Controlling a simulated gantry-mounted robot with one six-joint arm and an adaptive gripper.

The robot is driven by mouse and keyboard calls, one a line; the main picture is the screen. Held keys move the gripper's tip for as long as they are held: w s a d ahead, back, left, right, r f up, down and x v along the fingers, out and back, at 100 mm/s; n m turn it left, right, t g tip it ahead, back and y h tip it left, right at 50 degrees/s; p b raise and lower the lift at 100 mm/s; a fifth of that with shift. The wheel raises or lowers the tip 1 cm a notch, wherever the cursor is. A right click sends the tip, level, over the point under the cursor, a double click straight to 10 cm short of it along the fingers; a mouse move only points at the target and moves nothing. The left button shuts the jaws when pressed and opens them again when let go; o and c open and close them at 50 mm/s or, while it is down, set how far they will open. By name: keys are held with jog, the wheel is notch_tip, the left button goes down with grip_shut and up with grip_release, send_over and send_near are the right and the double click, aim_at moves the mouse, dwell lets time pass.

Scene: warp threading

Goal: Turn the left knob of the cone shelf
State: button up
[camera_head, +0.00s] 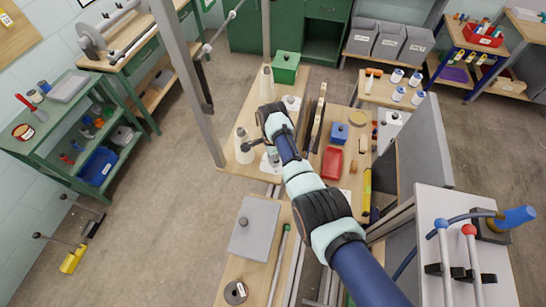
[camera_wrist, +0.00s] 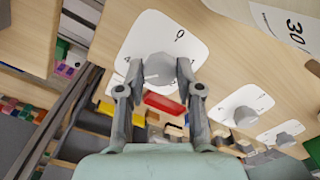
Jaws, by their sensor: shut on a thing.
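In the wrist view, a round grey knob (camera_wrist: 159,66) sits on a white plate with 0 and I marks (camera_wrist: 147,32). My gripper (camera_wrist: 160,75) has one finger on each side of this knob and is shut on it. Two similar grey knobs, a middle one (camera_wrist: 241,114) and a far one (camera_wrist: 284,138), run in a row to the lower right. The held knob is leftmost there. The light wood of the cone shelf (camera_head: 247,104) shows in the head view, with a white cone (camera_head: 243,146) beside my gripper. My arm partly hides the knobs there.
Another pale cone (camera_head: 266,86) and a green box (camera_head: 285,66) stand farther back. A red tray (camera_head: 332,163) and a blue box (camera_head: 340,132) lie on the bench to the right. A grey board (camera_head: 255,227) lies nearer.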

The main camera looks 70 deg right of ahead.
jog(key=shift+r+m, duration=0.1)
jog(key=shift+m, duration=0.8)
jog(key=o, duration=1.2)
jog(key=shift+c, duration=0.2)
notch_tip(320, 180, up, 12)
